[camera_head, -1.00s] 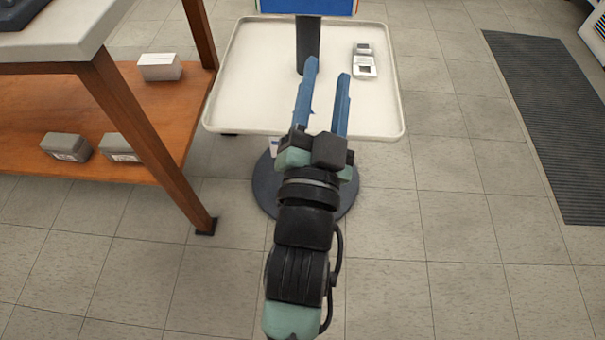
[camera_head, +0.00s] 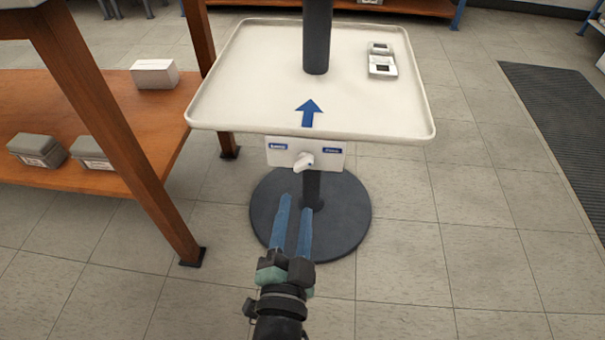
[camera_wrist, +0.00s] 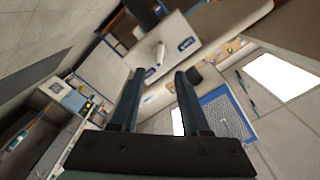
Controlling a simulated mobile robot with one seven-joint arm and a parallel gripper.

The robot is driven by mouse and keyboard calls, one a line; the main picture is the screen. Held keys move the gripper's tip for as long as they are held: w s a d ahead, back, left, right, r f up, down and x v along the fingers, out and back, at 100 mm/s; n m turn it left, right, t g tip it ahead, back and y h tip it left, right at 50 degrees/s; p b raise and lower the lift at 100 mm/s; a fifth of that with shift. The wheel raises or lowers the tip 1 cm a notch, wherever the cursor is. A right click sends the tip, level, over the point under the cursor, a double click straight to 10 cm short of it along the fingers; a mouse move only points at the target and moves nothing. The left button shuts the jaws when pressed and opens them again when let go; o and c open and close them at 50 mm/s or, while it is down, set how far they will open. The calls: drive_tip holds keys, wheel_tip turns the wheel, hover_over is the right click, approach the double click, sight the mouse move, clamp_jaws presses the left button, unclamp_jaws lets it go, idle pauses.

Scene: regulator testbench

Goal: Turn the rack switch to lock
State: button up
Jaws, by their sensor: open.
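The rack switch is a small white knob (camera_head: 303,160) on a white plate (camera_head: 334,160) under the front edge of the tray. A blue label sits on each side of the knob; their words are too small to read. In the wrist view the knob (camera_wrist: 159,54) shows beyond the fingertips, slightly left of the middle, with the plate (camera_wrist: 172,58) around it. My gripper (camera_head: 295,203) is open and empty, with its two blue fingers below the knob in the head view and apart from it. The fingers also show in the wrist view (camera_wrist: 159,73).
The white tray (camera_head: 232,75) stands on a dark post with a round base (camera_head: 345,215). A blue arrow (camera_head: 309,111) marks its front edge, and a small white device (camera_head: 381,62) lies on it. A wooden shelf (camera_head: 120,110) with boxes stands left.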

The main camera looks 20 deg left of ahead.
sight(303, 169)
drive_tip(key=b+x, duration=0.4)
drive_tip(key=x, duration=0.6)
drive_tip(key=shift+c, duration=0.2)
clamp_jaws()
